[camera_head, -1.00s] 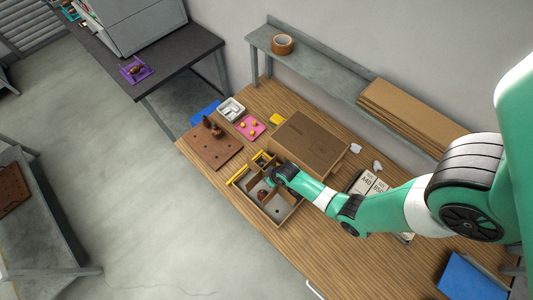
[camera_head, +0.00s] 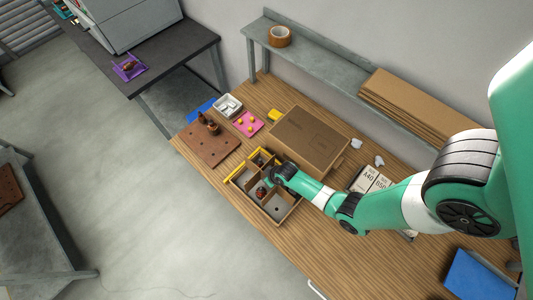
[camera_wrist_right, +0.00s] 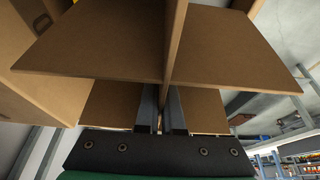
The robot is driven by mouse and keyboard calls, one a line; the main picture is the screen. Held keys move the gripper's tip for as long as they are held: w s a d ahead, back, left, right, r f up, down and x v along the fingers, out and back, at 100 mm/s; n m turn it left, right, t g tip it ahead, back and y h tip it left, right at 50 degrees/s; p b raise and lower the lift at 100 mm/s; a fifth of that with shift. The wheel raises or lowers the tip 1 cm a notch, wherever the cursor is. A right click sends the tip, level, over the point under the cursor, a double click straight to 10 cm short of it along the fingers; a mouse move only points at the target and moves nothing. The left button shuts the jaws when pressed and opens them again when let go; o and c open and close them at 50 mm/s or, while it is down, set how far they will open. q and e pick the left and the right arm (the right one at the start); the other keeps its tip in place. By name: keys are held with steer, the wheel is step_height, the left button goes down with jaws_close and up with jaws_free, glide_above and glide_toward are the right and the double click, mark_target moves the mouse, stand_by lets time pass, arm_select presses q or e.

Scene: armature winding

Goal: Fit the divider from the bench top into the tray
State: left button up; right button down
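The tray (camera_head: 284,213) is an open brown box with inner walls, standing on the wooden bench, with yellow pieces along its left end. A dark reddish-brown item (camera_head: 261,192) lies in one compartment. My right gripper (camera_head: 270,180) is low over the tray's right side; its fingertips are hard to see there. In the right wrist view the two fingers (camera_wrist_right: 162,108) close around a thin brown panel, the divider (camera_wrist_right: 174,45), with broad brown panels on both sides. Whether the divider touches the tray floor is hidden. My left gripper is out of view.
A closed cardboard box (camera_head: 308,139) stands right behind the tray. A brown board with holes (camera_head: 207,146), a pink mat (camera_head: 247,124) and a white bin (camera_head: 229,105) lie to the left. A blue item (camera_head: 478,276) is at lower right. The front bench is clear.

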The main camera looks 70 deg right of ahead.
steer(key=shift+f+b, duration=0.5)
steer(key=shift+f, duration=0.2)
steer(key=shift+f, duration=0.1)
steer(key=c, duration=1)
jaws_free()
steer(key=shift+o, duration=0.2)
steer(key=p+v, duration=0.9)
steer(key=v, duration=0.3)
steer(key=shift+f, duration=0.1)
